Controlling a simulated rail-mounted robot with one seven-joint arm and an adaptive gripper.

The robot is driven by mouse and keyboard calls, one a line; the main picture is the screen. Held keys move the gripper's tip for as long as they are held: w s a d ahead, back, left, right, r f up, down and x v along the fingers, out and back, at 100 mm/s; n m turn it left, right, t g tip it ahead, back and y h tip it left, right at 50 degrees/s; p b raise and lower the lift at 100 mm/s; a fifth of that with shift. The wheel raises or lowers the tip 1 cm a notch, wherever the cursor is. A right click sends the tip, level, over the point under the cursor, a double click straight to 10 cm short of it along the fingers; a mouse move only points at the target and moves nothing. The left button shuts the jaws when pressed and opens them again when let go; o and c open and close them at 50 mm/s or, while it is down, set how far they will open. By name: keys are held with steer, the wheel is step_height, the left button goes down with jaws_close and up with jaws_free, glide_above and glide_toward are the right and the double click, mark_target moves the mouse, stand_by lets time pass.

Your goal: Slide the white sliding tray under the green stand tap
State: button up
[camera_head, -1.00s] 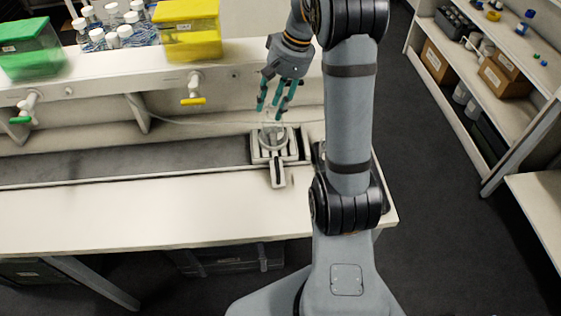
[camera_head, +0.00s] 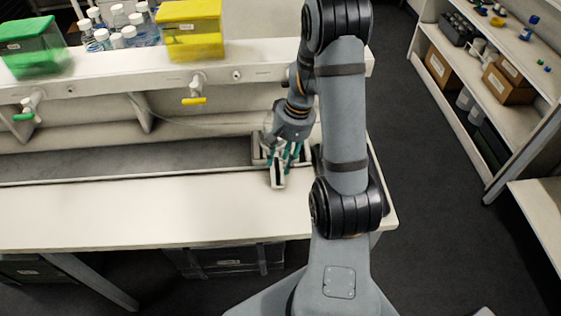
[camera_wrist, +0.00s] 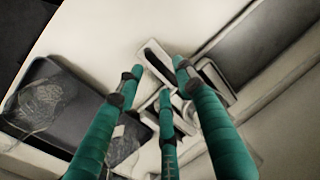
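The white sliding tray (camera_head: 257,150) sits at the right end of the long dark track in the bench. Its handle (camera_head: 278,181) sticks out toward the front, and it also shows in the wrist view (camera_wrist: 152,52). My gripper (camera_head: 282,160) is over the tray's front, hiding much of it. In the wrist view my gripper's (camera_wrist: 158,72) teal fingers are spread apart, with the handle showing between and beyond the tips; contact cannot be told. The green stand tap (camera_head: 24,115) is on the back ledge at the far left.
The dark track (camera_head: 120,160) runs left from the tray and looks clear. A yellow tap (camera_head: 193,100) stands between the tray and the green tap. A yellow bin (camera_head: 190,28), a green bin (camera_head: 32,48) and bottles (camera_head: 128,36) stand on the upper shelf.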

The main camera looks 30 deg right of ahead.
steer(key=shift+a+f, duration=0.15)
steer(key=shift+f, duration=0.7)
steer(key=shift+w, duration=0.1)
steer(key=c, duration=0.3)
jaws_close()
